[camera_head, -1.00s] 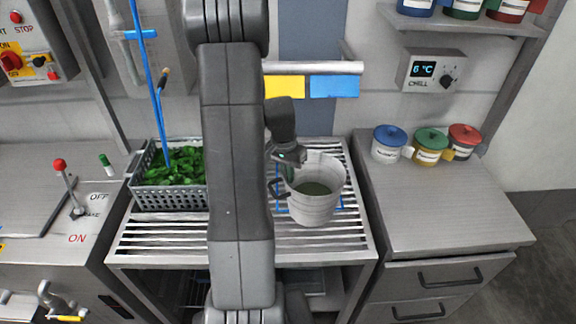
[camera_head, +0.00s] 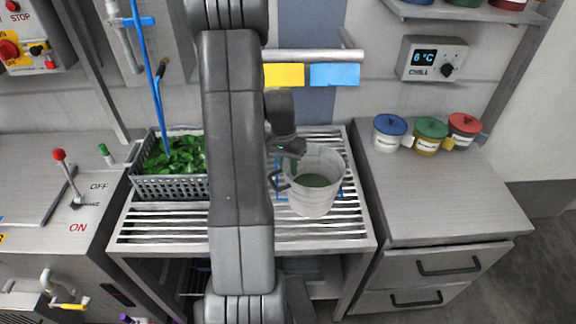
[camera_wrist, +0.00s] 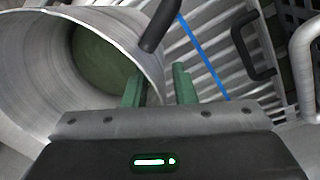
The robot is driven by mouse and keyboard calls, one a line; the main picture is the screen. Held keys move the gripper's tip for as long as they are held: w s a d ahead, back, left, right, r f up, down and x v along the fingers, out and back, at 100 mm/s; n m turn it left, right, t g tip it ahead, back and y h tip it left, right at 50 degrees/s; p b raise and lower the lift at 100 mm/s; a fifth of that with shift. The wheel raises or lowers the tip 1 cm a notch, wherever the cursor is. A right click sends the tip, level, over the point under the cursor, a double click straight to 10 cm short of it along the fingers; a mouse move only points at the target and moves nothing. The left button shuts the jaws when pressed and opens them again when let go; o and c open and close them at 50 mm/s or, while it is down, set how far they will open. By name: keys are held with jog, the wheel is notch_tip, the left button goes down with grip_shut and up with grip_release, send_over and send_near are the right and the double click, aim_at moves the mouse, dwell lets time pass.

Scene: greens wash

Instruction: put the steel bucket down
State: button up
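The steel bucket (camera_head: 314,200) stands upright on the slatted rack (camera_head: 170,240), within a blue outline (camera_head: 343,188). Dark green shows inside it. Its dark handle (camera_head: 279,181) sticks out on the left. My gripper (camera_head: 293,155) is at the bucket's upper left rim. In the wrist view the bucket (camera_wrist: 40,60) fills the left side. My gripper's green fingers (camera_wrist: 160,90) stand apart there, with the rim passing between them and a gap showing by the right finger. The bucket's base contact is partly hidden from above.
A grey basket of green leaves (camera_head: 165,188) stands left on the rack. A wall rail (camera_head: 315,55) with yellow and blue cards is behind. Three lidded tubs (camera_head: 390,132) stand on the right counter (camera_head: 440,195), whose front is clear.

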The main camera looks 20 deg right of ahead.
notch_tip(320, 180, up, 12)
jog(key=b, duration=0.1)
jog(key=shift+w+a, duration=0.45)
jog(key=f, duration=0.8)
jog(key=s+d+f, duration=0.1)
jog(key=f, duration=0.3)
jog(key=shift+f, duration=0.25)
jog(key=shift+w+r+p, duration=0.15)
jog(key=shift+r+p, duration=0.35)
jog(key=shift+r, duration=0.45)
